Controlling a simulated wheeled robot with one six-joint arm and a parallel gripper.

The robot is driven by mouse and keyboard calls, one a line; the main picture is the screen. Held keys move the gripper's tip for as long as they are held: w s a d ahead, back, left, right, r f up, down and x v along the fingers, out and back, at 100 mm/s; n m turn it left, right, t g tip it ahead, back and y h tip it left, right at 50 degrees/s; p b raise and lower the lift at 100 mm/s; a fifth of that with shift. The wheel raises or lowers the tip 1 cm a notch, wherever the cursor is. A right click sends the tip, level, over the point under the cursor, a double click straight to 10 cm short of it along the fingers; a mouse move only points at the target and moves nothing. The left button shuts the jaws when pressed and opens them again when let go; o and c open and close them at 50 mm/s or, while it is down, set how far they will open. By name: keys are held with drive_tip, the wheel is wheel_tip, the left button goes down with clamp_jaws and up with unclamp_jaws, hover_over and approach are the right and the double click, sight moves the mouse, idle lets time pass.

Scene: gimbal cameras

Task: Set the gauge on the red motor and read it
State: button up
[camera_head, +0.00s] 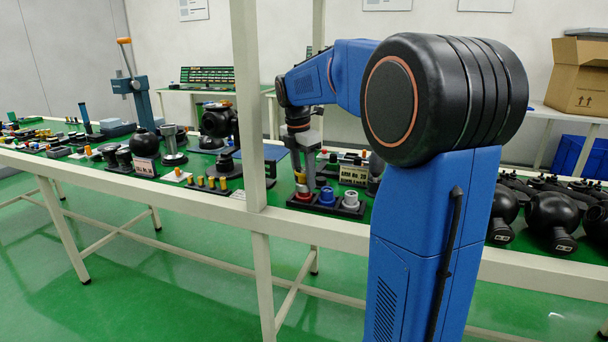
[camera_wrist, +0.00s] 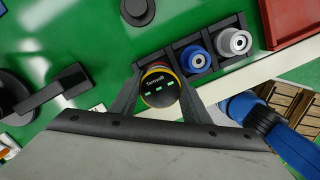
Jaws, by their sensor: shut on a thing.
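My gripper (camera_head: 300,170) reaches down over the green table; in the wrist view its two fingers are closed around a round gauge (camera_wrist: 160,91). The gauge has a black face with small lettering and green marks, and a yellow body. A red motor (camera_head: 301,196) sits below it in the left place of a black rack. In the wrist view the gauge and fingers cover most of this motor, leaving only a red edge. The gauge appears upright and in line with the motor; I cannot tell whether they touch. The marks are too small to read.
A blue motor (camera_wrist: 195,60) and a grey motor (camera_wrist: 234,42) stand in the same rack, right of the gauge. A red tray (camera_wrist: 290,20) lies farther right. A pale post (camera_head: 247,100) rises at the table's front edge. Black round parts (camera_head: 552,215) crowd the right.

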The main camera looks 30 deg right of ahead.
sight(298, 172)
drive_tip(key=o, duration=1.2)
drive_tip(key=shift+c, duration=0.2)
wheel_tip(298, 172, up, 17)
drive_tip(key=a, duration=0.2)
drive_tip(key=shift+r, duration=0.1)
drive_tip(key=s+a+f+m+t, duration=0.1)
drive_tip(key=s+a+f+m, duration=0.3)
drive_tip(key=s+f, duration=0.5)
drive_tip(key=s+a+f+m+t+y, duration=0.1)
drive_tip(key=s+a+f+m+t, duration=0.1)
drive_tip(key=s+a+f+m, duration=0.3)
drive_tip(key=s+a+f+m+t, duration=0.1)
drive_tip(key=s+a+f+m, duration=0.3)
drive_tip(key=s+f+m, duration=0.5)
drive_tip(key=s+f, duration=0.5)
drive_tip(key=s, duration=0.2)
drive_tip(key=shift+a+m+t, duration=0.4)
